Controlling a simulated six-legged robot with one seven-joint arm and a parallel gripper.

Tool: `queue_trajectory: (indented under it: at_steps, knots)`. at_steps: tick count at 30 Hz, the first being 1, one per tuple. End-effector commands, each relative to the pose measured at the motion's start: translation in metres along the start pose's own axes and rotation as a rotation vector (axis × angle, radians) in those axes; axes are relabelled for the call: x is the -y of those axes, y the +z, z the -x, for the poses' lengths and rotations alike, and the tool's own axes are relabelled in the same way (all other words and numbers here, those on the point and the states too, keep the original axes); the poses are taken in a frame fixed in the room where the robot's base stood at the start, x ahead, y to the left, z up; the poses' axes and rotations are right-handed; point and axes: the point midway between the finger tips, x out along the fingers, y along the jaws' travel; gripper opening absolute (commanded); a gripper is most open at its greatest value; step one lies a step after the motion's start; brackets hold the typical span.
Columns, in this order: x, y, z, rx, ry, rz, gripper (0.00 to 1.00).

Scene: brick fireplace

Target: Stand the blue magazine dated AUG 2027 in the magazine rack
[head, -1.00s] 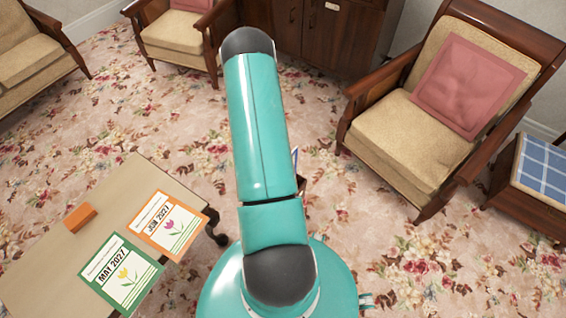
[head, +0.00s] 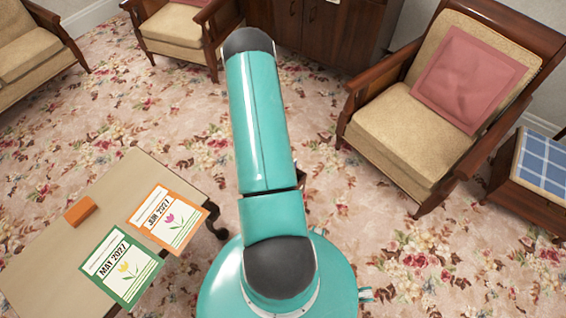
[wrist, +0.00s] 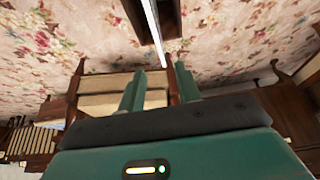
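A thin white strip (wrist: 152,30), a magazine seen edge-on, shows at the top of the wrist view. It stands within a dark brown wooden holder, which looks like the magazine rack (wrist: 172,18). No cover or date shows, so I cannot read AUG 2027. My gripper (wrist: 159,68) has its two teal fingers apart, with the strip's lower end in line with the gap between them. I see nothing clamped. In the head view my arm hides the gripper and magazine; only a dark bit of the rack (head: 301,176) shows beside the arm.
A low table (head: 55,235) at left bears a green MAY 2027 magazine (head: 120,268), an orange JUN 2027 magazine (head: 168,218) and an orange block (head: 81,210). An armchair (head: 405,135) with a pink cushion stands at right. Open flowered carpet lies between.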

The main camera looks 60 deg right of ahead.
Motion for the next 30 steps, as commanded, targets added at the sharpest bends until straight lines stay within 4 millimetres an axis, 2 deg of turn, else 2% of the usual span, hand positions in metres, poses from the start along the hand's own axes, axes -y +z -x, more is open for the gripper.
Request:
queue_trajectory:
  at_steps: [5,8,24,30]
  knots:
    - [0.000,0.000,0.002,0.001,0.000,0.001,0.34]
    - [0.001,0.000,0.010,0.000,-0.001,0.002,0.34]
    - [0.001,0.000,0.110,-0.001,-0.003,0.002,0.34]
    - [0.001,-0.001,0.133,-0.002,-0.001,0.001,0.34]
